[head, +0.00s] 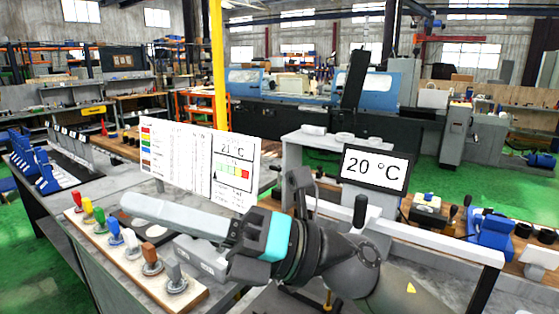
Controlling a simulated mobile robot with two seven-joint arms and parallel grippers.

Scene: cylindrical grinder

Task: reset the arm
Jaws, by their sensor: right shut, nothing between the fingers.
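My right arm comes in from the lower right and reaches left across the middle of the view. It has dark joints and a teal band. My right gripper (137,206) is a long light grey shape at its end, pointing left, shut and empty. It is in front of the lower edge of a white chart board, over the workbench. I cannot tell its height above the bench. My left gripper is not in view.
A wooden board (102,248) with several coloured-handled pieces lies below my right gripper. A chart board (190,160) stands behind it. A screen reading 20 °C (375,168) is to the right. The blue and grey grinder (368,88) is behind. Green floor (432,180) shows beyond the bench.

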